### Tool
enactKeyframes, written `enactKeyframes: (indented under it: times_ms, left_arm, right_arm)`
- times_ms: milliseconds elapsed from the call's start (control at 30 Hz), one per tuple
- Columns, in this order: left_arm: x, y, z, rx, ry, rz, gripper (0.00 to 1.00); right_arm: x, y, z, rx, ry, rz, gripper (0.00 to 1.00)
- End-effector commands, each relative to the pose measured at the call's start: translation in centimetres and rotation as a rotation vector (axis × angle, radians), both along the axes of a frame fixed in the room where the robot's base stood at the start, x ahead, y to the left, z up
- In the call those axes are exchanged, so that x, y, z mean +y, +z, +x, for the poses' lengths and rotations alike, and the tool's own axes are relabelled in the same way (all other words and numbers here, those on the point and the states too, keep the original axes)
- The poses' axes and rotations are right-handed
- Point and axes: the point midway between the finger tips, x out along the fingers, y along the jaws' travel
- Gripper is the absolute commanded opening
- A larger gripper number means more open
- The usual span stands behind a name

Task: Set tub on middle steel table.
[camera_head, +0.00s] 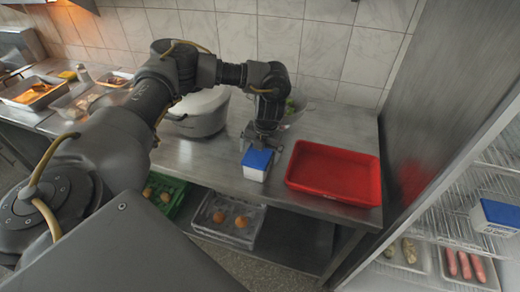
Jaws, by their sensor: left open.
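A small white tub with a blue lid (257,165) stands upright on the steel table (220,168), near its front edge. My left gripper (262,145) points down directly above and behind the tub's lid, with its fingers close to the lid. It is open; whether the fingertips touch the lid cannot be told. My right gripper does not show. A second white tub with a blue lid (496,215) sits on a shelf of the open fridge at the right.
A red tray (334,175) lies just right of the tub. Green (166,190) and clear (226,222) crates sit below the table. Trays of food stand at the far left.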

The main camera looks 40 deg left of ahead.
Motion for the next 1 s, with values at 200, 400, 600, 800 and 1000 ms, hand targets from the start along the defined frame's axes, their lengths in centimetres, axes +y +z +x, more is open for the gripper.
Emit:
enactKeyframes:
  times_ms: [200,400,600,800,1000]
  left_arm:
    - [-0.3,2.1,0.2,-0.005,-0.002,0.001,0.99]
    - [-0.9,6.1,0.3,-0.008,-0.003,0.001,0.99]
    - [-1.5,9.6,0.3,-0.005,-0.002,0.002,0.99]
    - [-1.8,11.7,0.3,-0.002,0.0,0.001,0.99]
    - [-1.9,12.2,0.2,0.0,0.0,0.0,0.99]
  right_arm:
    - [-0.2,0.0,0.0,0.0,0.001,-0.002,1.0]
    - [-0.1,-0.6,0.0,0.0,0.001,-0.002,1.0]
    - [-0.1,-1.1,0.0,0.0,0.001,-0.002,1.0]
    - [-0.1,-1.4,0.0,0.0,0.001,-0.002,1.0]
    - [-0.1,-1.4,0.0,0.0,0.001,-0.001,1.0]
